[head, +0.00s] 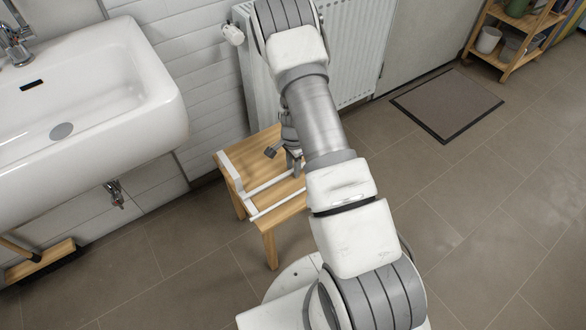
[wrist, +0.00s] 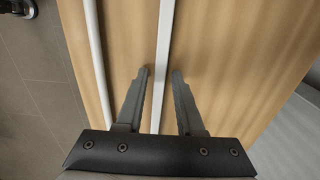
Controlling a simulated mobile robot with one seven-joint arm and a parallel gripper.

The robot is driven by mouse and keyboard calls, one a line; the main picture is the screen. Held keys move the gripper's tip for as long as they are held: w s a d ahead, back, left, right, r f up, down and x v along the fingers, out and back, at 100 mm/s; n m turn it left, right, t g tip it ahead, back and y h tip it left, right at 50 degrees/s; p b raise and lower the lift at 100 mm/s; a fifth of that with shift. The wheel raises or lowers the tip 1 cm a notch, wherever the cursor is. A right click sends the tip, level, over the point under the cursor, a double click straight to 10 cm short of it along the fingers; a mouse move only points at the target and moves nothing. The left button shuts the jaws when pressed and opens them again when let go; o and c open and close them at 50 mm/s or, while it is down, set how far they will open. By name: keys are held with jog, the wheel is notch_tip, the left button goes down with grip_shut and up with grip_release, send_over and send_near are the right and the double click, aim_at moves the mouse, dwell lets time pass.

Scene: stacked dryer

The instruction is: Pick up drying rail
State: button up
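The drying rail (head: 231,171) is a white frame of thin bars lying on a wooden stool (head: 250,150). In the wrist view, one white bar of the drying rail (wrist: 164,45) runs between my gripper's fingers, and another bar runs to its left. My gripper (wrist: 160,72) is open, with a dark finger on each side of the bar and gaps showing. In the head view, my gripper (head: 282,156) is over the stool, and my arm hides the right part of the stool and rail.
A white sink (head: 120,110) hangs at the left. A white radiator (head: 355,60) is on the wall behind the stool. A dark mat (head: 446,102) and a wooden shelf (head: 515,40) are at the right. The tiled floor at the right is clear.

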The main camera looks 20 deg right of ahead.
grip_shut()
dwell(1.1)
